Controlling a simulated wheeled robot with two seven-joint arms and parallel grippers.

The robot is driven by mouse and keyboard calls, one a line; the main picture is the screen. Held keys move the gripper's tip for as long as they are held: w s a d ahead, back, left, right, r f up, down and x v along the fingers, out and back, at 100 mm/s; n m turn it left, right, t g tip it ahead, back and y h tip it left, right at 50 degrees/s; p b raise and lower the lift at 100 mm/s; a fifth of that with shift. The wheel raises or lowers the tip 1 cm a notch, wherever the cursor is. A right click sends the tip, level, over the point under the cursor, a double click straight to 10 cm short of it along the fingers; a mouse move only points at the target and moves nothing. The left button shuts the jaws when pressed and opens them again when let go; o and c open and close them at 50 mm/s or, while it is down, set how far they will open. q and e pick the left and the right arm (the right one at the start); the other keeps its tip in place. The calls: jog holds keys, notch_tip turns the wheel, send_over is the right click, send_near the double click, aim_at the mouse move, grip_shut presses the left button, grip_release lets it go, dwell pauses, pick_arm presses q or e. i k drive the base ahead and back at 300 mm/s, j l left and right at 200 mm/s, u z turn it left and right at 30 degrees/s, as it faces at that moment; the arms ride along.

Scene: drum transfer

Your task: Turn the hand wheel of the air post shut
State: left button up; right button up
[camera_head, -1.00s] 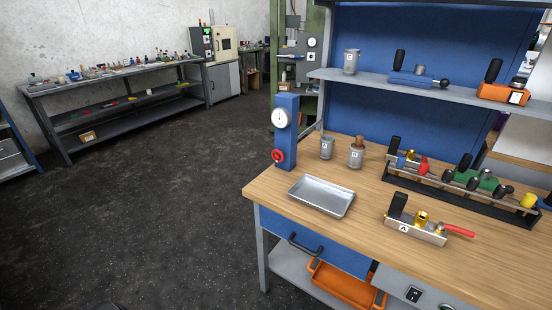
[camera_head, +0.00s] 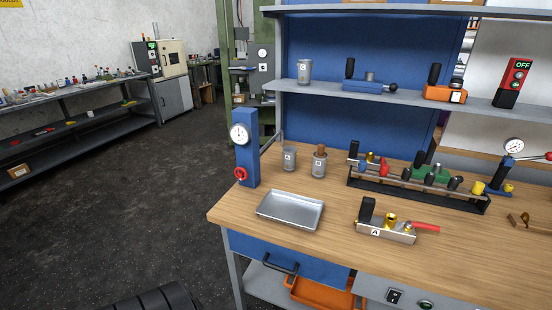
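The air post (camera_head: 250,150) is a blue upright column at the back left corner of the wooden workbench. A round white gauge (camera_head: 239,135) sits on its upper front. The red hand wheel (camera_head: 240,174) is low on the same face, just above the bench top. Its turned position is too small to tell. Neither of my grippers shows in the head view.
A metal tray (camera_head: 291,210) lies in front of the post. Two grey canisters (camera_head: 289,158) stand right of it. A fixture marked A (camera_head: 386,230) and a black rack (camera_head: 420,195) fill the bench's middle. Open dark floor (camera_head: 120,220) lies left of the bench.

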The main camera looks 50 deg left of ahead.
aim_at(239, 175)
jog(key=j+z, duration=0.15)
jog(key=j, duration=0.25)
jog(key=k+j+z, duration=0.1)
jog(key=j, duration=0.35)
jog(key=k+j+z, duration=0.15)
jog(key=j, duration=0.25)
jog(key=j+z, duration=0.1)
jog(key=j, duration=0.3)
jog(key=k+j+z, duration=0.15)
jog(key=j, duration=0.25)
jog(key=k+j+z, duration=0.1)
jog(key=j, duration=0.25)
jog(key=k+j+z, duration=0.15)
jog(key=j, duration=0.2)
